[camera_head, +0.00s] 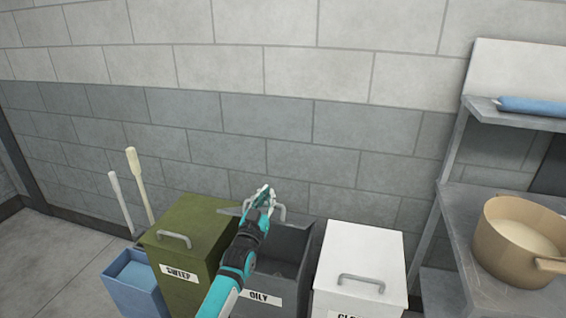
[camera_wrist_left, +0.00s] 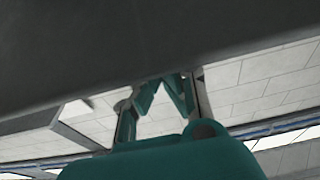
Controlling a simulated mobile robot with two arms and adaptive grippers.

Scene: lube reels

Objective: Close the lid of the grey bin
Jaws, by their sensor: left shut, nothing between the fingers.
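The grey bin (camera_head: 293,270), labelled OILY, stands between a green bin and a white bin. A light handle (camera_head: 281,212) shows at the lid, partly hidden by my gripper. My left gripper (camera_head: 265,190) is shut and empty, at the top of the raised lid; I cannot tell if it touches. My left arm covers part of the bin's opening. In the left wrist view, the fingers (camera_wrist_left: 165,88) are close below a dark grey surface, likely the lid. My right gripper is out of view.
The green SWEEP bin (camera_head: 190,250) and the white bin (camera_head: 362,258) have closed lids with handles. A blue box (camera_head: 132,275) and two pale wooden-looking handles (camera_head: 137,180) stand at left. A shelf (camera_head: 455,215) with a tan pot (camera_head: 515,240) is at right. A block wall is behind.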

